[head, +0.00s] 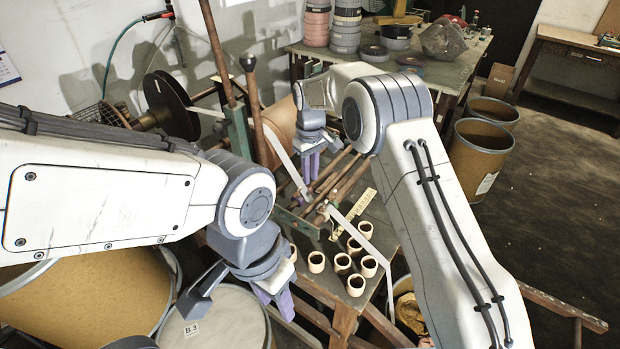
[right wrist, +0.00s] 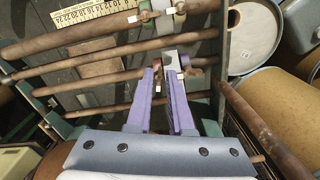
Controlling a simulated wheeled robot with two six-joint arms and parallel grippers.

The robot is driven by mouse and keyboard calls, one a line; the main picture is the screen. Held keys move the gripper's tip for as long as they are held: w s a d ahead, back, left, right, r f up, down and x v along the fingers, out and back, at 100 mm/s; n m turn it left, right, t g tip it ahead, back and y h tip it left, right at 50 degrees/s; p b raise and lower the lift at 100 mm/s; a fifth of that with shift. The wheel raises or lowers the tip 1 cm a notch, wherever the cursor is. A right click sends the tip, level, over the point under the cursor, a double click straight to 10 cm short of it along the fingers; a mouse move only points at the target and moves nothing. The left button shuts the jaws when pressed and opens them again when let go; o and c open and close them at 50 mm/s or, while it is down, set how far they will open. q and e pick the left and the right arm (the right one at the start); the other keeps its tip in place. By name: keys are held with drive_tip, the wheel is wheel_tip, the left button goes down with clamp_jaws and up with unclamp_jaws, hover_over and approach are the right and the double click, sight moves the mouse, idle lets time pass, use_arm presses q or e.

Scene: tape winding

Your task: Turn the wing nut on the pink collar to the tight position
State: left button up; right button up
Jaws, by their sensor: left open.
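My right gripper (head: 312,166) points down over the bench's wooden rods in the head view. In the right wrist view its purple fingers (right wrist: 164,72) stand a little apart, with a narrow gap between the tips. A brownish-pink collar (right wrist: 197,66) sits on a rod just beyond the right fingertip. A small pale piece with a red mark (right wrist: 184,60) is beside it, perhaps its wing nut; its angle is too small to tell. My left gripper (head: 274,303) is open and empty, low in front of the bench.
Several cream rings (head: 356,285) stand on the bench's near end. A yellow ruler (head: 361,205) lies beside the rods, and a pale strip (head: 290,165) runs across them. Drums stand below left and at right (head: 482,150). Upright wooden posts (head: 262,115) rise left of my right gripper.

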drive_tip(key=shift+f, duration=1.3)
clamp_jaws()
drive_tip(key=shift+s+a+m+p, duration=0.15)
drive_tip(key=shift+m+p, duration=0.1)
drive_tip(key=shift+m, duration=0.9)
drive_tip(key=shift+a+m+p, duration=0.15)
drive_tip(key=shift+m+p, duration=0.1)
drive_tip(key=shift+m, duration=0.9)
